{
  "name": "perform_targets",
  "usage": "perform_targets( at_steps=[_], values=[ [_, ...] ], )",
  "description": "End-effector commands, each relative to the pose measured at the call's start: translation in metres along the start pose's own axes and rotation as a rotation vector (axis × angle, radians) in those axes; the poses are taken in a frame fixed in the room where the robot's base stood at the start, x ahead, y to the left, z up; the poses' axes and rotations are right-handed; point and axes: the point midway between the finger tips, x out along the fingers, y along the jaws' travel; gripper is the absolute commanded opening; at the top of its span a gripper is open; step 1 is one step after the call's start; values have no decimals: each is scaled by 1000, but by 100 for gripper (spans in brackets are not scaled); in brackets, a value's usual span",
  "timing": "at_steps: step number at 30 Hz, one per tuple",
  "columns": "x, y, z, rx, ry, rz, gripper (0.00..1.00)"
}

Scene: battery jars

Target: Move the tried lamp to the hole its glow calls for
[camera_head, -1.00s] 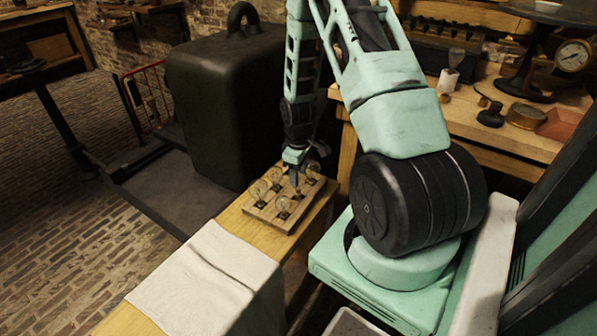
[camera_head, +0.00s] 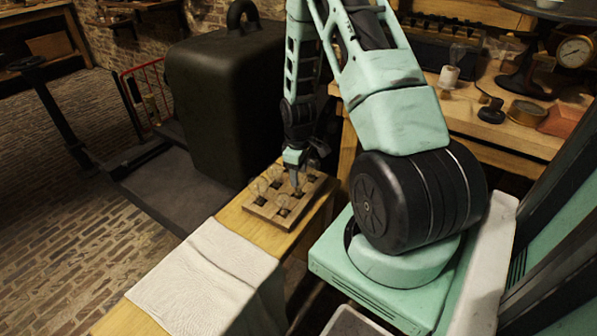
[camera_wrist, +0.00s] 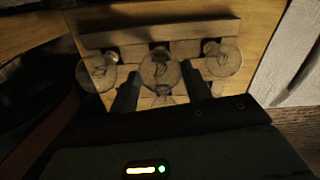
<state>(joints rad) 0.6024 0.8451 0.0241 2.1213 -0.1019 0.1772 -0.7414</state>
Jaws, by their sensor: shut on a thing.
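A wooden lamp board (camera_head: 262,214) with dark square holes stands on the wooden bench below my gripper. Several clear glass lamps stand in it, one at its left side (camera_head: 261,188). In the wrist view, one lamp is at the left (camera_wrist: 97,72) and one at the right (camera_wrist: 223,58). My gripper (camera_head: 296,186) points down at the board, also seen in the wrist view (camera_wrist: 162,92). It is shut on a clear lamp (camera_wrist: 160,70) between its fingers. The held lamp's base is hard to make out. I see no clear glow in any lamp.
A white cloth (camera_head: 205,280) covers the bench's near end. A large dark cabinet (camera_head: 225,110) stands close behind the board. The back bench (camera_head: 510,135) at the right holds a gauge (camera_head: 573,52), a small white cup (camera_head: 449,76) and other items.

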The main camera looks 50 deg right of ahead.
Motion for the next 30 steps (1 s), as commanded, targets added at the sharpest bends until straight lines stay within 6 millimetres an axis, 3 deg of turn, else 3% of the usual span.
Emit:
perform_targets(
  at_steps=[4, 5, 7, 16, 20, 30],
  values=[
    [0, 0, 0, 0, 0, 0, 20],
    [0, 0, 0, 0, 0, 0, 53],
    [0, 0, 0, 0, 0, 0, 72],
    [-1, 0, 0, 0, 1, 1, 73],
    [-12, 1, -1, 0, 2, 2, 73],
    [-86, 1, -1, 0, 4, 4, 73]
  ],
)
